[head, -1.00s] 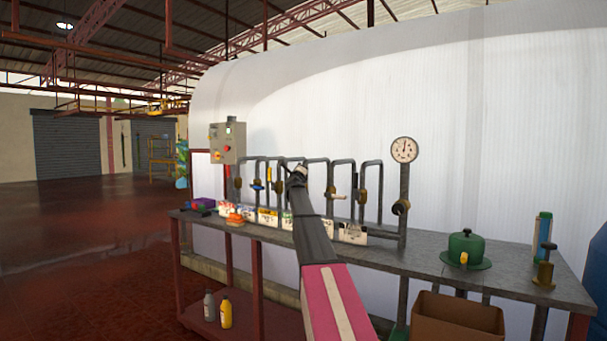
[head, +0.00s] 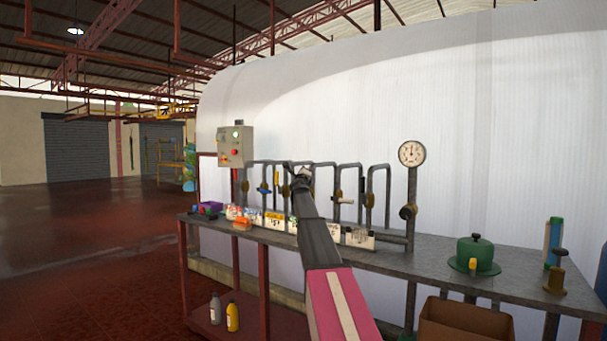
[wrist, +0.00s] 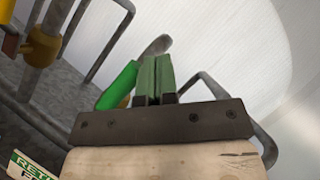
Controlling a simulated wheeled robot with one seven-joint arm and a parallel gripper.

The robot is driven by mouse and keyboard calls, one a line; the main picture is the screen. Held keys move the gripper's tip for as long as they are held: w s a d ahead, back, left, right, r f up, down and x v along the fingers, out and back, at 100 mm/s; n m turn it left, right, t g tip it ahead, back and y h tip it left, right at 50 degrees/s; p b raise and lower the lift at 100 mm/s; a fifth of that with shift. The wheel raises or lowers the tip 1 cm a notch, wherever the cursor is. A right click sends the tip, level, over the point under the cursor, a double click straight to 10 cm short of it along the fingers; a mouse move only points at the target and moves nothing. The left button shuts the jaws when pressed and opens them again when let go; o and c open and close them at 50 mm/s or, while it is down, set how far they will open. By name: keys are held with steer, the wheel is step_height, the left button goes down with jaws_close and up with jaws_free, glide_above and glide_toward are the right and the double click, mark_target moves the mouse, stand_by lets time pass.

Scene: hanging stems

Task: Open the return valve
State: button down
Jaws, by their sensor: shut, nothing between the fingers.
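My gripper (head: 299,172) is among the hanging pipes above the bench. In the wrist view its two green fingers (wrist: 154,78) are together with nothing between them. A green valve handle (wrist: 119,86) with a grey metal end is just left of the fingers and partly behind them; I cannot tell whether they touch. A white sign with a green border (wrist: 32,166), partly cut off, reads "RETU…" at the lower left. In the head view my arm hides the green handle.
A neighbouring pipe carries a brass valve body (wrist: 42,48) at the left. Other pipes, a gauge (head: 412,153) and a control box (head: 235,146) stand along the bench (head: 400,262).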

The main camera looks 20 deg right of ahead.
steer(key=s+a+r, duration=0.1)
steer(key=s+a, duration=0.1)
steer(key=s, duration=0.9)
steer(key=s+a+r, duration=0.1)
steer(key=s+a, duration=0.1)
steer(key=s, duration=0.9)
steer(key=shift+a+r, duration=0.25)
steer(key=shift+a, duration=0.05)
steer(key=shift+s, duration=0.1)
steer(key=s+a+f+n+g+y, duration=0.35)
steer(key=a+f+n, duration=0.3)
steer(key=f, duration=0.65)
steer(key=s+a+f+n+g+y, duration=0.2)
steer(key=a+f+n+y, duration=0.4)
steer(key=f, duration=0.7)
steer(key=s+a+f+n+g+y, duration=0.25)
steer(key=a+f+n, duration=0.4)
steer(key=f, duration=0.65)
steer(key=s+f+n+g+h, duration=0.2)
steer(key=s+f+n+g, duration=0.9)
steer(key=s+f, duration=1.5)
steer(key=s+g, duration=0.1)
steer(key=s, duration=0.1)
steer(key=shift+s+a+h, duration=0.2)
steer(key=shift+s+h, duration=0.1)
